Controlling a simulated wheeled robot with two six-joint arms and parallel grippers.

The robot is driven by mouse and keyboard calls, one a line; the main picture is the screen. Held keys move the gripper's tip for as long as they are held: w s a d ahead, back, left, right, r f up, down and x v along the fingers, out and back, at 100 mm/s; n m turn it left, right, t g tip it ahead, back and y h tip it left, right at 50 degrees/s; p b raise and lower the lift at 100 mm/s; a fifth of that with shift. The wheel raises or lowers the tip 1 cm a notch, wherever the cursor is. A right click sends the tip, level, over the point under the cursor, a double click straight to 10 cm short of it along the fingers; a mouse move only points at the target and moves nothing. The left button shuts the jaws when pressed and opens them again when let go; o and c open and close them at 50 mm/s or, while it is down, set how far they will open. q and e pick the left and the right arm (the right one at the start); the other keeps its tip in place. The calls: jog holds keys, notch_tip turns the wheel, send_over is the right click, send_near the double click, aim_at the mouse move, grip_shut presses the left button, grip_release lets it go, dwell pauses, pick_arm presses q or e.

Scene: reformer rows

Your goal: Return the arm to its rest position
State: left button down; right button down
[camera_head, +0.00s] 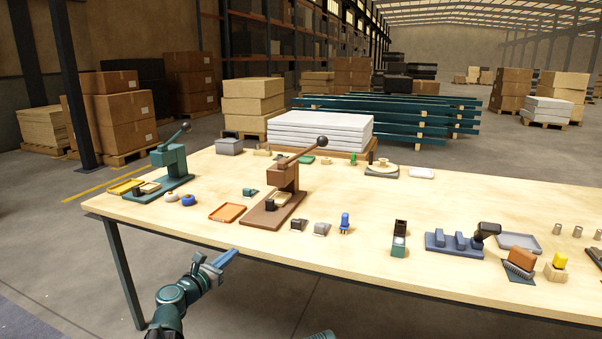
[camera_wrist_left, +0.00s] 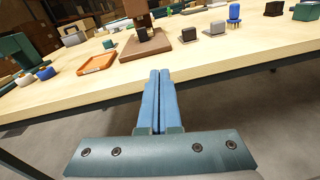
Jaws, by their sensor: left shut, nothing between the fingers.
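My left gripper (camera_head: 228,258) is in front of the table's near edge, to the left of the middle in the head view. Its two blue fingers are together with nothing between them. In the left wrist view the closed fingers (camera_wrist_left: 159,75) point toward the table edge, below the brown lever press. The left arm comes up from the bottom of the head view, clear of the table. My right gripper is not in view; only a small teal rounded part shows at the bottom edge.
The wooden table (camera_head: 330,268) spans the view. A brown lever press (camera_head: 275,208), a teal lever press (camera_head: 172,170), an orange tray (camera_head: 228,212) and a blue-grey rack (camera_head: 453,244) stand on it. The floor in front of the table is open.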

pick_arm(q)
jog(key=s+d+f+m+g, duration=1.2)
jog(key=s+d+f+m, duration=0.3)
jog(key=s+d+m, duration=0.45)
jog(key=s+a+f+m+g+y, duration=0.2)
jog(key=s+a+f+m+y, duration=0.15)
jog(key=s+m, duration=0.3)
jog(key=s+a+f+m+g+y, duration=0.2)
jog(key=s+m+y, duration=0.35)
jog(key=m, duration=0.25)
notch_tip(320, 180, up, 26)
jog(key=p, duration=2.6)
jog(key=shift+s+r+n+h+p, duration=0.2)
jog(key=shift+r+n+h+p, duration=0.1)
jog(key=shift+h+p, duration=0.1)
